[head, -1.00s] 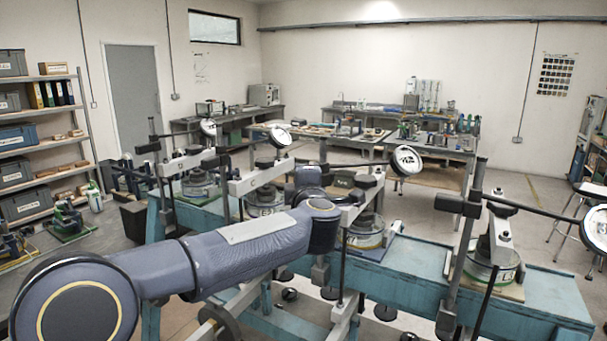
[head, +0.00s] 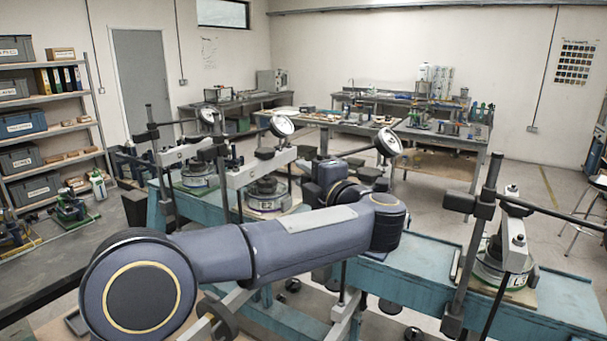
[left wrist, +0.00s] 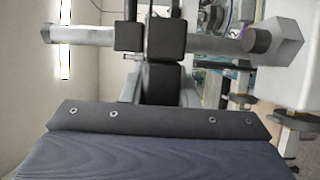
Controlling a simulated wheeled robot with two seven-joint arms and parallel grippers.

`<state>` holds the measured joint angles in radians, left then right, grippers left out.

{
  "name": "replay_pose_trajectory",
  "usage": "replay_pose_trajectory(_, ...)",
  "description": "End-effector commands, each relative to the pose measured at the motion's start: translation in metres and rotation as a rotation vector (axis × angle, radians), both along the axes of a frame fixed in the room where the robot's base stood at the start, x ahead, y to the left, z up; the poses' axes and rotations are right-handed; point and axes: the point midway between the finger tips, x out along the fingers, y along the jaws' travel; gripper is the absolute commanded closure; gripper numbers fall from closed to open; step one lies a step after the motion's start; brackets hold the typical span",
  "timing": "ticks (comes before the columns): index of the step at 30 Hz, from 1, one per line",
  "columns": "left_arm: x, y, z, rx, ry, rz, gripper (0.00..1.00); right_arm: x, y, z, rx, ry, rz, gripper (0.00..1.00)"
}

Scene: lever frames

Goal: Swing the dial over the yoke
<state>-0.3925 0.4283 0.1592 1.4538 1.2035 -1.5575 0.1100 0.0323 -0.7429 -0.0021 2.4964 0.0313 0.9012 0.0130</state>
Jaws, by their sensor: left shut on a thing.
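The dial (head: 388,142), a round white face in a black rim, stands tilted at the end of a dark rod above the middle-right lever frame. My left gripper (head: 326,172) is at this frame's post, left of the dial, mostly hidden by my own arm. In the left wrist view my left gripper (left wrist: 160,86) is shut on a black block (left wrist: 162,72) that joins a clamp on a grey post (left wrist: 218,42). The yoke under this dial is largely hidden behind my forearm, so I cannot tell how the dial lies over it. My right gripper is out of view.
The teal bench (head: 405,270) carries several similar frames. One stands left with its own dial (head: 281,125); another stands right with a tall dark post (head: 482,225). Shelves (head: 45,130) are at the left. Bare bench top lies between my elbow and the right frame.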

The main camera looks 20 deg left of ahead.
Motion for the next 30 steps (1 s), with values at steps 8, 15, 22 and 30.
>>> replay_pose_trajectory(8,0.0001,0.0000,0.0002,0.000,0.000,0.082,1.00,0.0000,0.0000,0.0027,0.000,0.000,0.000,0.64)
replay_pose_trajectory(15,-0.0005,0.0002,0.0004,-0.001,-0.001,0.097,1.00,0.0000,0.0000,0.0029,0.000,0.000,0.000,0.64)
replay_pose_trajectory(22,-0.0005,0.0003,0.0003,0.000,-0.001,0.097,1.00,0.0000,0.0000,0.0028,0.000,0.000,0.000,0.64)
replay_pose_trajectory(30,-0.0004,0.0001,0.0002,0.000,0.000,0.096,0.51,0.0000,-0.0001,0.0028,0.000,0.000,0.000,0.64)
